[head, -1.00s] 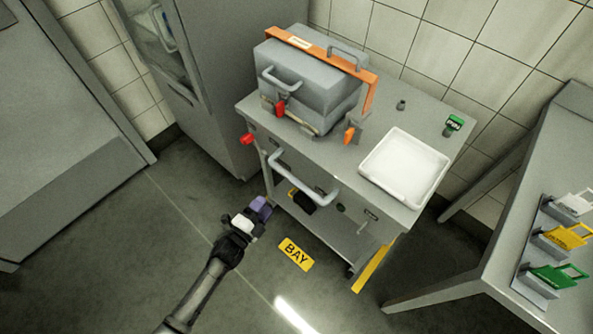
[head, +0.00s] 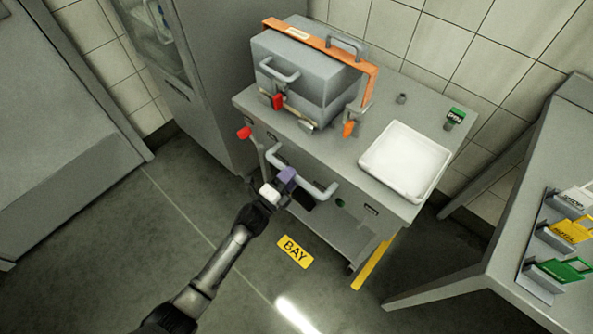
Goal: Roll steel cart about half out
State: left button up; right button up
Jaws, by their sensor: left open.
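The steel cart (head: 345,152) stands against the tiled wall, beside a tall steel cabinet. Its grey bar handle (head: 325,191) runs along the front, below the top. My left gripper (head: 284,183) is open at the left half of this handle and overlaps it in the head view. I cannot tell whether the fingers are around the bar or just in front of it. A red knob (head: 244,132) on a lever sits at the cart's front left corner. A yellow BAY floor label (head: 295,251) lies in front of the cart. My right gripper is not in view.
On the cart are a grey box (head: 308,77) under an orange bar (head: 318,46), a white tray (head: 405,160) and a green tag (head: 455,115). A steel table (head: 510,215) with coloured tags stands at right. The tall cabinet (head: 205,75) is at left. The floor in front is clear.

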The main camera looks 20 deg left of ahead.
pick_arm(q)
jog(key=shift+b+x, duration=0.3)
jog(key=shift+x, duration=1.3)
grip_shut()
